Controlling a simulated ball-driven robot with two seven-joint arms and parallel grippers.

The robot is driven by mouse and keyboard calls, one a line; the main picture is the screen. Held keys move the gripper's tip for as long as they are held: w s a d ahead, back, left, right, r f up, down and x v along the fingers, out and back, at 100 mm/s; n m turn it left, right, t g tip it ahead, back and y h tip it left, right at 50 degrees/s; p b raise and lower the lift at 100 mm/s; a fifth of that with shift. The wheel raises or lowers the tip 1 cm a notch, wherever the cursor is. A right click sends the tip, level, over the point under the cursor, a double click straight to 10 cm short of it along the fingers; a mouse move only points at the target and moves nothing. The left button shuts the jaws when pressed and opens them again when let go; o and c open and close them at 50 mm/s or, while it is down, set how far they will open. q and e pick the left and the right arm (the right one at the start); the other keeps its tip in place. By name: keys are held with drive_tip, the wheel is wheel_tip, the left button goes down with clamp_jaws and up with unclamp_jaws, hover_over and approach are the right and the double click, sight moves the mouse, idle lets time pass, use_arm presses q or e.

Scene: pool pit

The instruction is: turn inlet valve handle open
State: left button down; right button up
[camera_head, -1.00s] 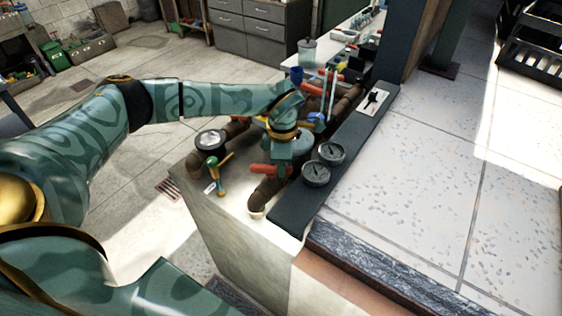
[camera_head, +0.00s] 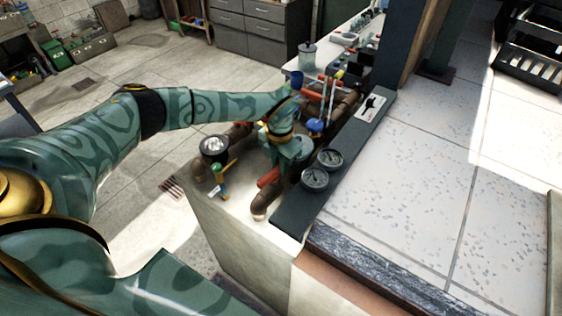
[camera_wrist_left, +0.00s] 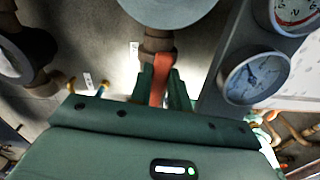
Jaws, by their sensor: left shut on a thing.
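The red-orange valve handle (camera_head: 268,179) is on the brown pipework on top of the pale block. It also shows in the left wrist view (camera_wrist_left: 161,80), running between the two green fingers. My left gripper (camera_wrist_left: 163,88) is shut on this handle, and in the head view (camera_head: 287,165) it points down over the pipe. My gripper and hand hide much of the valve body in the head view. My right gripper is not in view.
Two round gauges (camera_head: 314,179) sit close to the right of my gripper on a dark ledge (camera_head: 292,219). A dark round-topped fitting (camera_head: 214,147) and a yellow-green tap (camera_head: 222,177) stand to the left. A blue knob (camera_head: 315,125) and upright rods are behind.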

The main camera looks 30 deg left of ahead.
use_arm(q)
drive_tip(key=shift+w+a+r+n+p, duration=0.2)
drive_tip(key=shift+n+p, duration=0.1)
drive_tip(key=shift+n, duration=0.4)
drive_tip(key=c, duration=1.5)
unclamp_jaws()
drive_tip(key=shift+o, duration=0.9)
drive_tip(key=shift+s+f, duration=0.1)
wheel_tip(320, 180, up, 16)
